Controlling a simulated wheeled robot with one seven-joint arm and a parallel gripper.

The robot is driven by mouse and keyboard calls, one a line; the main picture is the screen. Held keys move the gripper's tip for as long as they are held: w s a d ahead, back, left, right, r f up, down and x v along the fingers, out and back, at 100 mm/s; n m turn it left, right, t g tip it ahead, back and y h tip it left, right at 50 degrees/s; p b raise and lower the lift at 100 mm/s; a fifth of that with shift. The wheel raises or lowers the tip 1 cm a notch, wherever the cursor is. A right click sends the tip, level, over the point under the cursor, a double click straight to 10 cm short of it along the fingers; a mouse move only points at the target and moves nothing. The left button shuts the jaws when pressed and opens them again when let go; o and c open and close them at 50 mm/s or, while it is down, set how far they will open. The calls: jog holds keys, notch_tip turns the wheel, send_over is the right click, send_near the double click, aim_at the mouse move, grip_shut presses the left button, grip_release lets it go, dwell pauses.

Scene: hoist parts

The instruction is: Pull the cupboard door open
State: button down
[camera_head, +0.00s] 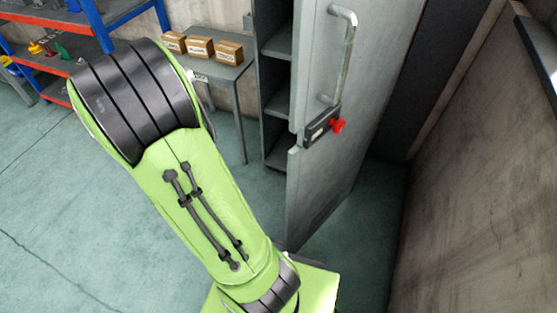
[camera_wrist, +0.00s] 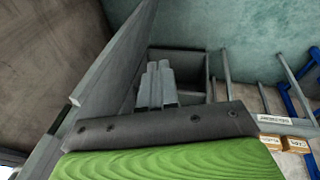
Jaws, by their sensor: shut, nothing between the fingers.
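The grey cupboard door (camera_head: 373,90) stands open, swung out toward the right, with a gap showing the cupboard's inside. It carries a long metal bar handle (camera_head: 349,55) and a dark latch (camera_head: 321,127) with a red knob (camera_head: 338,125). The grey cupboard (camera_head: 277,91) shows its shelves left of the door. In the wrist view the door (camera_wrist: 112,67) slants along the left. My gripper (camera_wrist: 158,66) is shut and empty there, pointing at the cupboard's inside (camera_wrist: 190,66), right of the door and apart from its handle. In the head view my arm hides the gripper.
A grey table (camera_head: 232,70) with several small cardboard boxes (camera_head: 199,47) stands left of the cupboard. A blue and orange shelf rack (camera_head: 88,22) is at the back left. A brown wall (camera_head: 480,170) bounds the right. Green floor (camera_head: 60,200) is clear on the left.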

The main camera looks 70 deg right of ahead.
jog(key=s+d+f+m+g+p, duration=0.35)
jog(key=s+d+m, duration=0.35)
jog(key=d, duration=0.3)
jog(key=s+a+f+b, duration=0.1)
jog(key=s+f, duration=0.7)
jog(key=s, duration=0.1)
jog(key=shift+f+g+y+b, duration=0.15)
jog(key=shift+g+y+b, duration=0.2)
jog(key=shift+g+y, duration=0.1)
jog(key=shift+a, duration=0.1)
